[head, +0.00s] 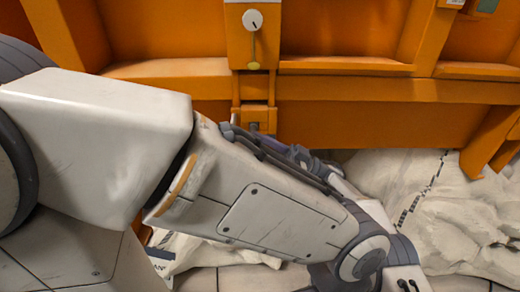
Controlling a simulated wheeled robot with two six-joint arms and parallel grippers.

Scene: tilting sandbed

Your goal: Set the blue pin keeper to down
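I cannot make out a blue pin keeper for certain. A small bluish-purple patch (275,147) shows just behind the upper edge of my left arm, mostly hidden by it, and I cannot tell what it is. My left arm crosses the view from the left to the lower middle, and its wrist runs toward the bottom edge. The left gripper's fingers do not show. My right gripper is not in view.
An orange metal frame (375,108) spans the top. A white round knob (252,20) sits on its upright, above a yellow tab (253,66). Below the frame, pale rumpled sheeting (465,225) lies at the right. My arm covers much of the middle.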

